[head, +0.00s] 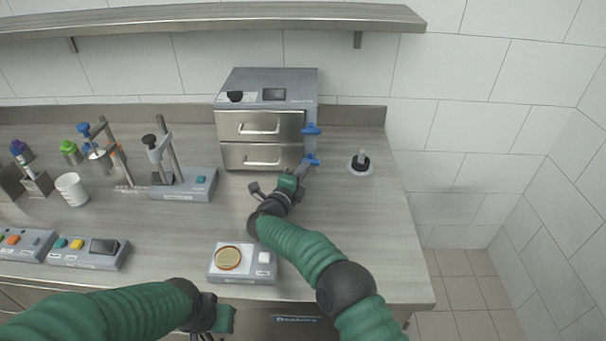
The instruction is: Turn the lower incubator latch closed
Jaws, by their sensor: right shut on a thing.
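The incubator (268,91) is a grey box with two drawers at the back of the counter. Its upper latch (312,129) is blue and points to the right at the right edge of the upper drawer (258,126). The lower latch (312,161) is blue and sits at the right edge of the lower drawer (256,157). My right gripper (303,170) is at the lower latch and shut on it; the fingers partly hide it. Both drawers look pushed in. My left gripper (212,322) is low at the front edge, away from the incubator, its fingers unclear.
A black knob on a round base (360,163) is right of the incubator. Stands (183,184), a white cup (72,188) and button boxes (90,253) fill the left. The counter's right front is clear.

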